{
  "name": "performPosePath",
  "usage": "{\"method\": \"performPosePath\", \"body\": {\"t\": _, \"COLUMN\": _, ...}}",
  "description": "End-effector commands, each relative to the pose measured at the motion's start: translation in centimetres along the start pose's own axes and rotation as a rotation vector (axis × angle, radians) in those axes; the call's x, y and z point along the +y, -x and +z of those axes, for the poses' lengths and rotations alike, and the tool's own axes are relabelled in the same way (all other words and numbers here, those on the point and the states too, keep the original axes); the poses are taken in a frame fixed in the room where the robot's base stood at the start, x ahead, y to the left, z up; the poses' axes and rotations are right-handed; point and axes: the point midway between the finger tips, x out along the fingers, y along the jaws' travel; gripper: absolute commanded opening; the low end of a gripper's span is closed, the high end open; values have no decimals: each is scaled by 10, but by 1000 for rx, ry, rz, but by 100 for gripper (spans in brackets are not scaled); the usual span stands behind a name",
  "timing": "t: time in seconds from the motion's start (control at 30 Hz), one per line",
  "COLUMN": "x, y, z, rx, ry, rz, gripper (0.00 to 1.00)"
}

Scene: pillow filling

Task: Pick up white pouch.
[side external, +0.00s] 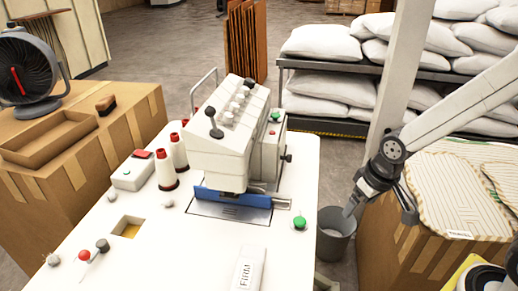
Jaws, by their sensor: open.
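A white pouch marked "FIRM" (247,272) lies on the white table top at its near edge, partly cut off by the bottom of the picture. My gripper (381,212) is at the right, beyond the table's right edge, in front of a cardboard box and near a grey bin. Its two fingers are spread apart with nothing between them. It is well apart from the pouch, up and to the right of it.
A white sewing machine (232,135) with a blue guard stands mid-table. A green button (300,223) and thread cones (163,170) are nearby. A grey bin (335,245) and a cardboard box (400,245) with striped covers stand at right. The table around the pouch is clear.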

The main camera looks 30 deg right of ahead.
Motion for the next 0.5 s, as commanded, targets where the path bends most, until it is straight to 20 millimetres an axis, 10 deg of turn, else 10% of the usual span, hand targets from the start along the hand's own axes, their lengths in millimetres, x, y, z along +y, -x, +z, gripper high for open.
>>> {"method": "performPosePath", "body": {"t": 0.5, "x": -128, "y": -13, "z": -40, "rx": -117, "ry": -325, "rz": -8, "gripper": 100}}
